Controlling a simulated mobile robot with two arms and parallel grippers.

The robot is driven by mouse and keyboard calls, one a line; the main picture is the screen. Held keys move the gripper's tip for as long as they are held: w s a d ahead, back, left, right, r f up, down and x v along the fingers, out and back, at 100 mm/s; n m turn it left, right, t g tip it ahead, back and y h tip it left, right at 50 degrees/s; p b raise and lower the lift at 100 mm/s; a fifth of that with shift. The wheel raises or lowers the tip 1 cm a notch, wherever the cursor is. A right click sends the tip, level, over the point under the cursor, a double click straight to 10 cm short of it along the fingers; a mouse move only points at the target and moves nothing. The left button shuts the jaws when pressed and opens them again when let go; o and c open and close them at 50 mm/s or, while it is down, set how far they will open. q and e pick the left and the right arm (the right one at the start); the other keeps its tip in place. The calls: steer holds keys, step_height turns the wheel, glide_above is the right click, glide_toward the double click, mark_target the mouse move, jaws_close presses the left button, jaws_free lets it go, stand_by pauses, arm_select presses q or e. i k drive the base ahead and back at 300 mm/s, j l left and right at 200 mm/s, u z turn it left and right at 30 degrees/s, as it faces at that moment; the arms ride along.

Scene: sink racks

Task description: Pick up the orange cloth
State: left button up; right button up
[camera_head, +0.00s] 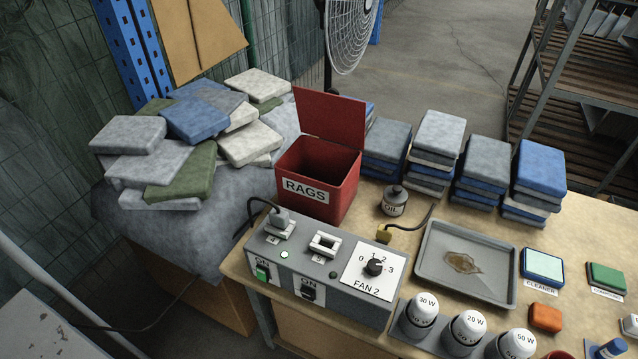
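A small orange folded piece (545,317), the only orange cloth-like thing in view, lies on the wooden table at the lower right. It is just below the cleaner pad and right of the bulbs. Neither of my grippers is in view.
A grey tray (430,279) with a brown stain, a blue-edged cleaner pad (544,267), a green pad (606,278) and upright bulbs (467,331) surround it. A switch box (325,282), an open red RAGS bin (319,176), an oil can (394,203) and folded cloth stacks (540,168) stand farther left and back.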

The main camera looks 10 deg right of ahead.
mark_target(544, 316)
steer(key=z, duration=2.05)
